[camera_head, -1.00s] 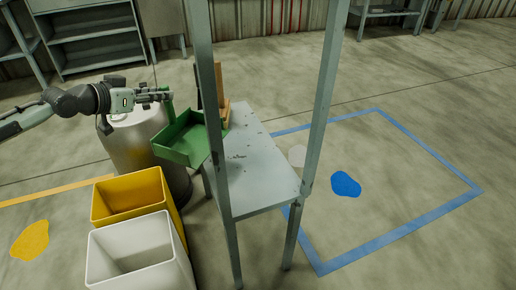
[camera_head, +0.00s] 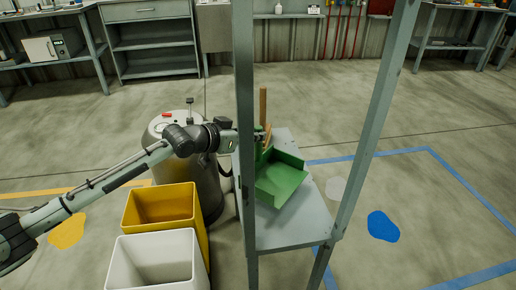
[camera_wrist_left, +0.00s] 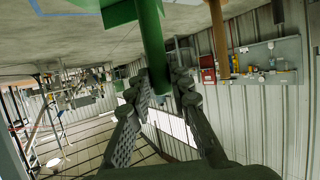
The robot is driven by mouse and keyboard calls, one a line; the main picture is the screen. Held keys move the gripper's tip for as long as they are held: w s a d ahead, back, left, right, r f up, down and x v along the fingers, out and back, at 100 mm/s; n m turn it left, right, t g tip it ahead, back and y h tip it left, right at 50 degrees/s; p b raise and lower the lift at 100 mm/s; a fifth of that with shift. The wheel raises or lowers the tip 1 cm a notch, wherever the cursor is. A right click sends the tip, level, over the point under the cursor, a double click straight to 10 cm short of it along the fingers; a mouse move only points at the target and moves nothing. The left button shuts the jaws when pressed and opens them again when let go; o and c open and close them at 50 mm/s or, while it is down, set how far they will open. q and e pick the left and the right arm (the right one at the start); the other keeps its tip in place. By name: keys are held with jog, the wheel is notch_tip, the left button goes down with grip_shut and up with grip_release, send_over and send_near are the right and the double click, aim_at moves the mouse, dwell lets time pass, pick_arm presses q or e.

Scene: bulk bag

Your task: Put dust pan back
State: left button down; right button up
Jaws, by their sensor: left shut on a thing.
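The green dust pan (camera_head: 281,181) is over the grey table (camera_head: 290,235), tilted, with its open tray toward the front right. My left gripper (camera_head: 259,137) is shut on its upright green handle, partly behind the frame's post. In the left wrist view the green handle (camera_wrist_left: 152,45) runs down between the two fingers (camera_wrist_left: 162,88). Whether the pan's underside touches the table cannot be told. A wooden stick (camera_head: 263,105) stands close behind the pan, and it also shows in the left wrist view (camera_wrist_left: 220,45). My right gripper is not in view.
Grey posts (camera_head: 245,120) (camera_head: 372,130) rise at the table's near side, one in front of my left gripper. A metal drum (camera_head: 205,175), a yellow bin (camera_head: 165,203) and a white bin (camera_head: 155,262) stand left of the table. The table's front part is bare.

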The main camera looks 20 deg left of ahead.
aim_at(260, 148)
pick_arm(q)
jog(key=f, duration=0.2)
jog(key=d+f, duration=0.1)
jog(key=f, duration=0.1)
jog(key=shift+w+d+f, duration=0.1)
jog(key=shift+w+f, duration=0.05)
jog(key=shift+f, duration=0.2)
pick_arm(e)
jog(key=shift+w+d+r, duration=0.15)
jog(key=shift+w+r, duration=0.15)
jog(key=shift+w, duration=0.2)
pick_arm(q)
jog(key=c, duration=1.7)
grip_release()
jog(key=shift+f, duration=0.1)
jog(key=o, duration=0.3)
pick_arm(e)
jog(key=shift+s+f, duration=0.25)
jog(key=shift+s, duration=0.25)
